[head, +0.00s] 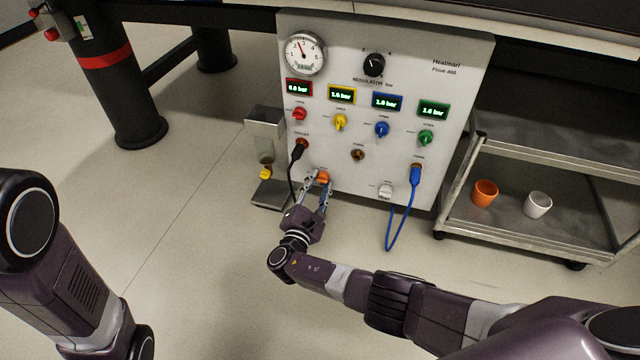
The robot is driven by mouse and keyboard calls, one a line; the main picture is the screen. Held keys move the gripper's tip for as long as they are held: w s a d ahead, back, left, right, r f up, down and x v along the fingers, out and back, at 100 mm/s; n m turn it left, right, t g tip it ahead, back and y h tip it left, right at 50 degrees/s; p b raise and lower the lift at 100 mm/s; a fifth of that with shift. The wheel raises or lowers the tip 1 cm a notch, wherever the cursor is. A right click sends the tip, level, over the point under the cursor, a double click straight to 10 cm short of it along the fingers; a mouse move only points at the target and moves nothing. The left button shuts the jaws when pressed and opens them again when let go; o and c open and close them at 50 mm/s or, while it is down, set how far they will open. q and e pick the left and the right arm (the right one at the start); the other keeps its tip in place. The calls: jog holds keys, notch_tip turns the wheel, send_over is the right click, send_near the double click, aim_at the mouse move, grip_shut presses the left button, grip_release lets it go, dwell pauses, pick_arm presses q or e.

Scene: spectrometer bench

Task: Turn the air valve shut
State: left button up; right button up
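The grey-white valve panel (455,95) stands upright ahead. It carries a row of coloured knobs: red (299,114), yellow (340,122), blue (381,129) and green (425,138). Below them are an orange knob (322,178) and a white knob (386,190). The labels are too small to read, so I cannot tell which knob is the air valve. My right gripper (320,182) is at the panel's lower left, its fingers apart on either side of the orange knob. Contact with the knob is not clear. My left arm shows at the left, but its gripper is out of view.
A black hose (293,170) hangs close left of my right gripper. A blue hose (390,232) loops below the panel at right. A metal stand (266,135) is left of the panel. A cart (530,160) with an orange cup (485,193) and a white cup (537,205) stands right.

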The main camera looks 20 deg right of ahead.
jog(key=shift+o, duration=1)
jog(key=v, duration=0.7)
jog(key=shift+s, duration=0.2)
jog(key=shift+a, duration=0.1)
